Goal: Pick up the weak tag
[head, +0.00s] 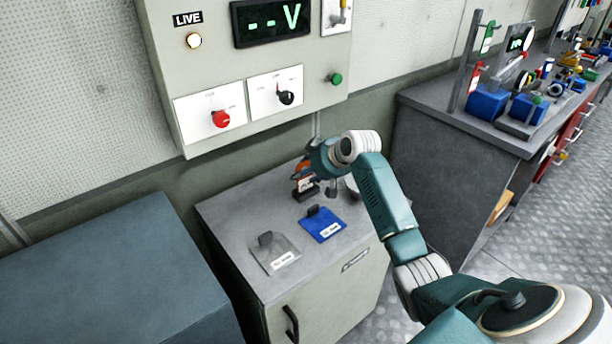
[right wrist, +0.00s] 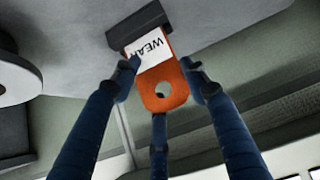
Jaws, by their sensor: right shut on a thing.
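The weak tag (right wrist: 163,88) is orange with a round hole and a white label reading "WEAK", seen upside down in the right wrist view. Its label end meets a dark block (right wrist: 138,27) on the grey cabinet top. In the head view the tag (head: 303,169) shows as a small orange patch beside my gripper. My right gripper (right wrist: 160,70) is shut on the tag, with a blue finger on each side and a third below it. In the head view the right gripper (head: 320,163) is partly hidden by its own wrist. My left gripper is not in view.
A blue plate (head: 323,224) and a grey plate (head: 272,252) with small holders lie on the cabinet top (head: 228,212). A control panel (head: 245,95) with knobs hangs above. A cluttered workbench (head: 470,125) stands to the right.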

